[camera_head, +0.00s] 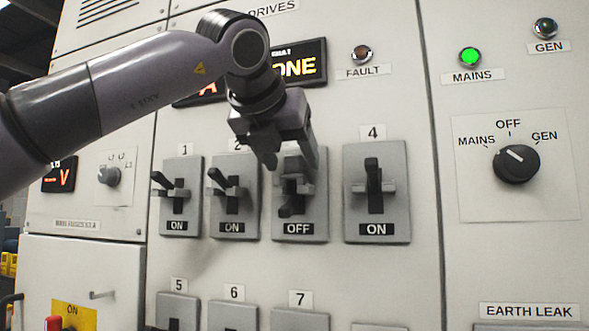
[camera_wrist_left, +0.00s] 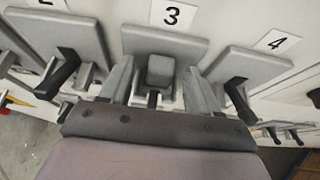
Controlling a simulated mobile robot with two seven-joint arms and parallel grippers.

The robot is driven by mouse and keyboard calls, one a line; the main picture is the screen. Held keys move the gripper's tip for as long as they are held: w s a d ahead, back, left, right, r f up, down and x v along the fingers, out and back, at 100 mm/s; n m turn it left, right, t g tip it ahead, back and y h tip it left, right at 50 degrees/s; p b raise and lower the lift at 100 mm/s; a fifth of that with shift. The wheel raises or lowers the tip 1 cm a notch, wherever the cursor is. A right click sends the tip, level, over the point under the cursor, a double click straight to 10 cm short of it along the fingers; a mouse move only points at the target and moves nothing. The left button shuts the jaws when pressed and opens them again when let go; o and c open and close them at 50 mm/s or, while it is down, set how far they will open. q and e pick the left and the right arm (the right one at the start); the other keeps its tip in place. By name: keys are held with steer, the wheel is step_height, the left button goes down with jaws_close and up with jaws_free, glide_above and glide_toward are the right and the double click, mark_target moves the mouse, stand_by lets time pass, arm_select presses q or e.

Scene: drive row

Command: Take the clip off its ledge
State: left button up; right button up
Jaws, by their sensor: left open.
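My left gripper (camera_head: 289,168) reaches down in front of switch 3 (camera_head: 316,224), whose label reads OFF. In the left wrist view its two fingers (camera_wrist_left: 158,70) stand apart, one on each side of a small grey block (camera_wrist_left: 160,71) on the switch 3 plate (camera_wrist_left: 190,45). This block looks like the clip, though I cannot be sure. Gaps show between block and fingers, so it is not gripped. In the head view the gripper hides the upper part of switch 3; its dark handle (camera_head: 290,209) points down below a grey ledge. My right gripper is out of view.
Switch 2 (camera_head: 234,220) and switch 4 (camera_head: 397,220), both labelled ON, stand close on either side with protruding handles. Another row of switches (camera_head: 233,316) lies below. A rotary selector (camera_head: 517,164) is at the right. The panel between switch 4 and the selector is bare.

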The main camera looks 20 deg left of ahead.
arm_select(q)
steer(key=c, duration=1.1)
steer(key=shift+c, duration=0.2)
